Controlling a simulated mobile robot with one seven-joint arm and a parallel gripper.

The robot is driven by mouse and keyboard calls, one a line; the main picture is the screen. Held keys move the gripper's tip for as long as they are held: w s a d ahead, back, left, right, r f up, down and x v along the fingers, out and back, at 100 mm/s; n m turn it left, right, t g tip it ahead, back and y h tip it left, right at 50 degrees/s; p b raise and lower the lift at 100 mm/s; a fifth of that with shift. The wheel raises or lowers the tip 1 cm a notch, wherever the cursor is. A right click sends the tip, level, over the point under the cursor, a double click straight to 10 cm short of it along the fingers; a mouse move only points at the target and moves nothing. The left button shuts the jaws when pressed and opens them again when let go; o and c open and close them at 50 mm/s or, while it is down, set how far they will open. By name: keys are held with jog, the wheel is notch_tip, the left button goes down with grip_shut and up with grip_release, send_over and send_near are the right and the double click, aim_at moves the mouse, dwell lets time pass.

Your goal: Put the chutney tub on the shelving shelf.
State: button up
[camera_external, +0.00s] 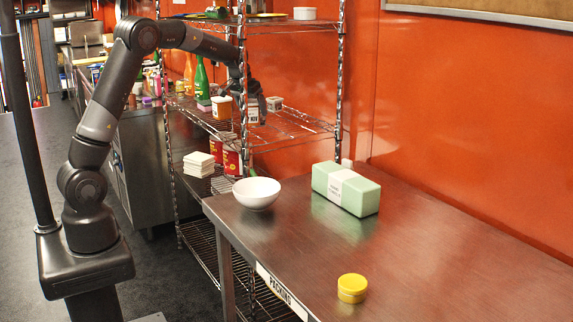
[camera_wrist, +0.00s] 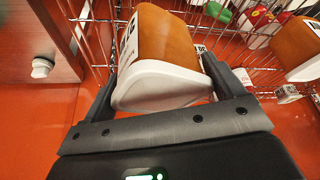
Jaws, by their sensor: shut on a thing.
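In the wrist view, my gripper (camera_wrist: 160,75) has its two fingers on either side of an orange-brown tub (camera_wrist: 168,40) with a white end and a dark-lettered label; I take it to be the chutney tub. In the external view, my gripper (camera_external: 250,92) reaches in over the middle wire shelf (camera_external: 290,124) of the shelving. The held tub (camera_external: 253,112) shows only partly below the fingers, at or just above the shelf wires. I cannot tell whether it touches them.
A similar orange tub (camera_external: 222,107) stands just left of my gripper, with a green bottle (camera_external: 202,80) farther left. A small box (camera_external: 274,103) is close on the right. The shelf's right end looks clear.

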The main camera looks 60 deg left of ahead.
aim_at(252, 117)
jog(key=shift+f, duration=1.85)
jog(key=shift+f, duration=0.1)
jog(key=o, duration=1)
jog(key=shift+f, duration=0.1)
jog(key=shift+v, duration=2.9)
